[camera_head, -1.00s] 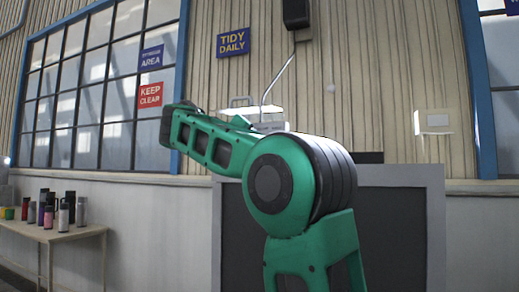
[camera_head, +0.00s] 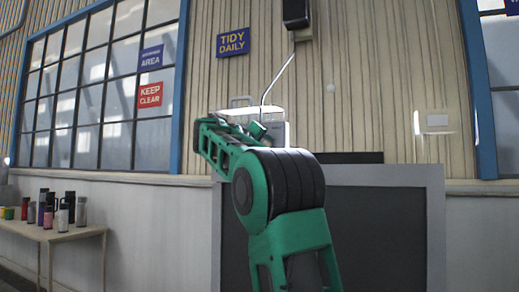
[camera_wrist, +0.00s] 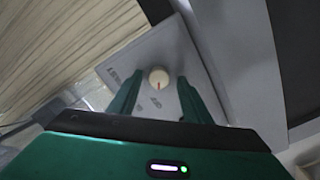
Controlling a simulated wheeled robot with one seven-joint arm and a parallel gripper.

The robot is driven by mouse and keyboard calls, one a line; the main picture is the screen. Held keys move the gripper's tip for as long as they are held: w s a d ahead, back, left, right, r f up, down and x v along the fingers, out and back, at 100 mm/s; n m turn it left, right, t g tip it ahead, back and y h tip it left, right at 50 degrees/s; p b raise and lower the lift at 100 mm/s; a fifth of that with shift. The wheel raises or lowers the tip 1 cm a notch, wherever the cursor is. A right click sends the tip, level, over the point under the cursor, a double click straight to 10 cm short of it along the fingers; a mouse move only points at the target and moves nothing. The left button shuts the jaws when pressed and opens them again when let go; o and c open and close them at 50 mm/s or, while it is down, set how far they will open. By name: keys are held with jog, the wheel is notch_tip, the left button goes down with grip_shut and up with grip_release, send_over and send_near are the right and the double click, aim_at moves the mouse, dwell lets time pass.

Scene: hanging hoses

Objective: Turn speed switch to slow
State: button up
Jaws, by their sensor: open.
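Faint lettering is printed on the plate beside the knob, too blurred to read surely. My gripper (camera_wrist: 159,80) is open, with one green finger on each side of the knob and a gap visible on both sides. I cannot tell how far the fingertips stand from the plate. In the head view a grey box (camera_head: 277,133) shows on the wall behind my arm; the knob is hidden there.
A dark panel in a grey frame (camera_head: 433,235) stands below the box. A metal pipe (camera_head: 280,77) runs from the box up to a black fixture (camera_head: 295,12). A table (camera_head: 75,233) with several bottles stands far left. Wall signs (camera_head: 233,42) hang clear of my arm.

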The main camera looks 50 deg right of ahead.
jog(key=c, duration=1.1)
jog(key=shift+o, duration=0.2)
jog(key=m, duration=0.4)
jog(key=shift+m, duration=0.3)
jog(key=shift+f+m+y, duration=0.1)
jog(key=shift+m+y, duration=0.2)
jog(key=shift+m, duration=1.6)
